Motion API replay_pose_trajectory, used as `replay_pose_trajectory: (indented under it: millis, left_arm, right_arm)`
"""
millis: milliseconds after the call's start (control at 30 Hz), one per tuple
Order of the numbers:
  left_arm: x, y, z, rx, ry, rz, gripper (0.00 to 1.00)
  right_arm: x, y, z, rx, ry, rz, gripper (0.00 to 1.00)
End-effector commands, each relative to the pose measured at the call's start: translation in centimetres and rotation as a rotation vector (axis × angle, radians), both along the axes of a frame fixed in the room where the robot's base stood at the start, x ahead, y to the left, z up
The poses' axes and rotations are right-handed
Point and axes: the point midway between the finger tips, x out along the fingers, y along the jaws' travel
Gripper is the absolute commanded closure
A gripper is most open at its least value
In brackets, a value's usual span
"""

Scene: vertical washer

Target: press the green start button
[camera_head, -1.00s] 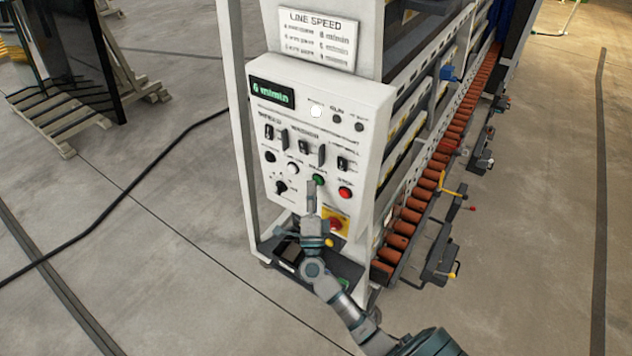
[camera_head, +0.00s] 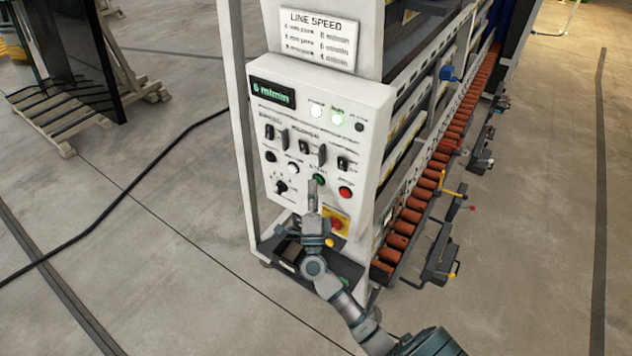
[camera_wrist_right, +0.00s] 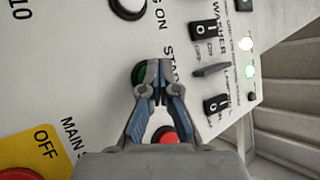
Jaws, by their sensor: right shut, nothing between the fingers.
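The green start button (camera_head: 319,180) sits low on the white control panel (camera_head: 360,98), left of a red button (camera_head: 345,193). My right gripper (camera_head: 312,186) is shut and empty, its tips just below and left of the green button. In the right wrist view the shut fingertips (camera_wrist_right: 158,95) lie beside the green button (camera_wrist_right: 140,74) and partly cover it. I cannot tell whether they touch it. The red button (camera_wrist_right: 165,135) shows between the finger links. My left gripper is not in view.
A yellow plate with a red main switch (camera_head: 335,223) is below the buttons, close to my right wrist. Selector switches (camera_head: 304,147) and a lit display (camera_head: 272,92) are above. A green lamp (camera_head: 337,119) glows beside a white one. Open floor lies to the left.

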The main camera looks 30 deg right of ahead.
Motion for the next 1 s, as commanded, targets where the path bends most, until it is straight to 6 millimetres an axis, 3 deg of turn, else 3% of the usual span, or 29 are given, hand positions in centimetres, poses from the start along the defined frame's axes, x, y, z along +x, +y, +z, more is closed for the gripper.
replay_pose_trajectory:
  millis: [300,667,1000]
  left_arm:
    - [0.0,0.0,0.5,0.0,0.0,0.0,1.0]
    - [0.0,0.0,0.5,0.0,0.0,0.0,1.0]
    - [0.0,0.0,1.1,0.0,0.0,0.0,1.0]
  right_arm:
    - [-0.6,1.4,0.0,0.002,0.001,0.0,1.0]
    - [-0.7,1.7,0.0,0.001,0.0,0.0,1.0]
    - [-2.0,4.7,0.0,0.004,0.001,0.001,1.0]
